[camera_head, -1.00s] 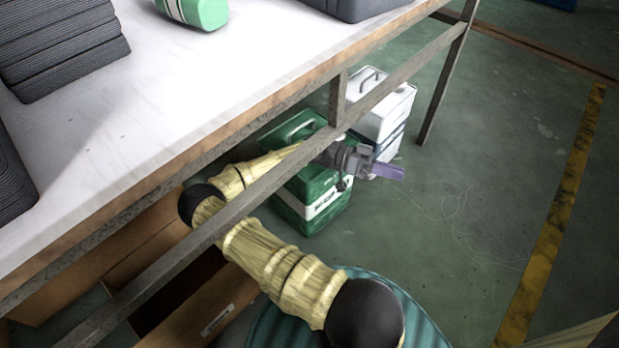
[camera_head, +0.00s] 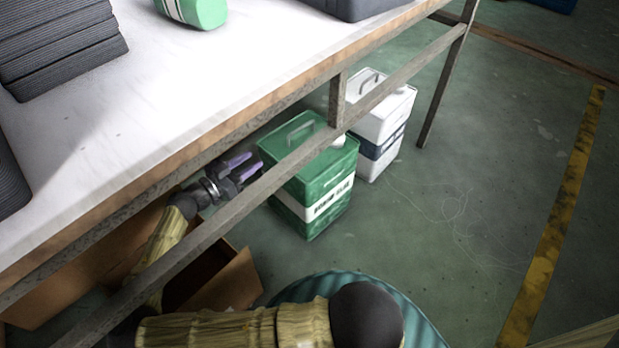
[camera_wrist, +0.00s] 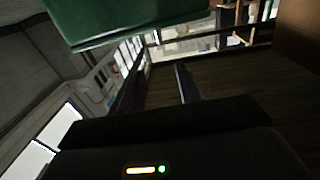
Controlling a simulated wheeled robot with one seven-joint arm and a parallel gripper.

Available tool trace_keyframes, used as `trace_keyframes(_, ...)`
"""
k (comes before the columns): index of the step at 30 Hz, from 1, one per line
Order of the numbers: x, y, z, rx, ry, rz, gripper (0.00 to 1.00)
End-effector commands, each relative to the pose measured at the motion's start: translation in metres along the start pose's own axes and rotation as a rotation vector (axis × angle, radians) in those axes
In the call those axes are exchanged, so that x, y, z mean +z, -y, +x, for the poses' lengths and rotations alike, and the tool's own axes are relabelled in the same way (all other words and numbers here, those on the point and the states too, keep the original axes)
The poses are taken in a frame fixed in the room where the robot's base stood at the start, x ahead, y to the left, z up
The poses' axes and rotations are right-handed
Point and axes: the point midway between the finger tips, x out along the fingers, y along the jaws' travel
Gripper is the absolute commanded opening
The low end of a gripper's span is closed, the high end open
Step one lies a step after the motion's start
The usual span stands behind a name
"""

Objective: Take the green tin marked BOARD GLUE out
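The green tin (camera_head: 328,185) stands upright on the floor under the table's front rail. It has a grey lid handle and a white band with dark lettering on its front. The rail crosses in front of its upper left part. My gripper (camera_head: 243,167), with purple fingers, is under the table just left of the tin, pointing toward it. Its fingers are apart and nothing shows between them. In the wrist view my gripper (camera_wrist: 160,75) shows two separated fingers, with a dark green surface (camera_wrist: 130,20), likely the tin, above them. Whether gripper and tin touch is unclear.
A white tin (camera_head: 380,125) with a dark blue band stands close behind the green tin. The table rail (camera_head: 270,180) lies between camera and gripper. An open cardboard box (camera_head: 238,282) is below my forearm. Floor (camera_head: 450,210) at right is clear.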

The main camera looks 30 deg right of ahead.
Motion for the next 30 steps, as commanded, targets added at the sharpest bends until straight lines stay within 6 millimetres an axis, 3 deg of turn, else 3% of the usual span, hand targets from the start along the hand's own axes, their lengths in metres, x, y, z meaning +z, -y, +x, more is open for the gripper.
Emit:
trace_keyframes(8,0.002,-0.001,0.009,0.005,0.000,-0.001,0.35)
trace_keyframes(24,0.004,-0.002,0.101,0.007,0.000,-0.002,0.35)
trace_keyframes(30,0.001,-0.001,0.118,0.003,0.000,-0.002,0.35)
